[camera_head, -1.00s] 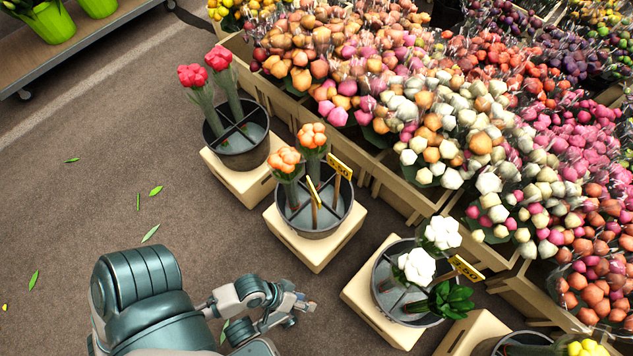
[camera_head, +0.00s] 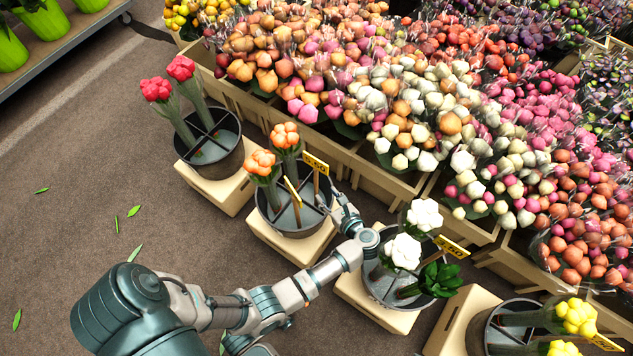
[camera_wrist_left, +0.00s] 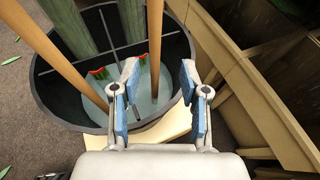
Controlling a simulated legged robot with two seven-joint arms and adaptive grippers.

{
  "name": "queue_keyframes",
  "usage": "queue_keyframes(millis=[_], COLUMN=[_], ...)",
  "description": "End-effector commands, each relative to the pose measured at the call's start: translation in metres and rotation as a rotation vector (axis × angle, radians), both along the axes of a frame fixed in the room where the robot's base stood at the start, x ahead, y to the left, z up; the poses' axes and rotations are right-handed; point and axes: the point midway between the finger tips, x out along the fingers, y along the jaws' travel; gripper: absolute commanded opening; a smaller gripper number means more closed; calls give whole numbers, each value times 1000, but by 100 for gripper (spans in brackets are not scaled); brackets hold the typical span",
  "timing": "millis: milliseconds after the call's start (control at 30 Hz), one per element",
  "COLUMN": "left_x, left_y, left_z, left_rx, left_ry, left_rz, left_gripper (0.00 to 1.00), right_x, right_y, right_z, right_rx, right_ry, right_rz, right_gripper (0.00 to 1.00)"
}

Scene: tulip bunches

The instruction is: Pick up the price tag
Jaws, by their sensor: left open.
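A yellow price tag (camera_head: 316,163) on a wooden stick stands in the dark bucket (camera_head: 262,205) with the orange tulips (camera_head: 285,136). A second yellow tag (camera_head: 293,191) on a stick leans in the same bucket. My left gripper (camera_head: 333,208) is at the bucket's right rim, close to the first tag's stick. In the left wrist view my gripper (camera_wrist_left: 160,82) is open, with blue finger pads and nothing between the tips. One wooden stick (camera_wrist_left: 155,45) rises just beyond the left finger; another stick (camera_wrist_left: 55,50) is farther left. The tag faces are outside that view.
The bucket stands on a pale block (camera_head: 300,250). Red tulips (camera_head: 181,68) are at the left. Wooden crates (camera_head: 350,165) of flowers line the back.

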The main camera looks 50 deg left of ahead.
Motion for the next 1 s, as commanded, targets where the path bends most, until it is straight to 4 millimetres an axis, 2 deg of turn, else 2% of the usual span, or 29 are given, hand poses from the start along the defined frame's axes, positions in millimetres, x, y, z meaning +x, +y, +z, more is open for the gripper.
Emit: queue_keyframes(millis=[167,533,833,867,1000], left_x=[-2,4,6,6,6], left_y=[13,61,67,67,67], left_z=[-10,-31,-30,-30,-30], left_rx=[-16,-13,-15,-15,-14], left_ry=[1,2,-2,-2,-1], left_rz=[36,32,32,32,32], left_gripper=[45,45,45,40,5], right_x=[-2,5,6,8,9], right_y=[0,2,3,3,3], right_z=[2,4,6,5,5], right_rx=[8,6,5,6,5], right_ry=[-35,-78,-87,-84,-83], right_rz=[0,2,2,2,2], right_gripper=[40,40,40,40,40])
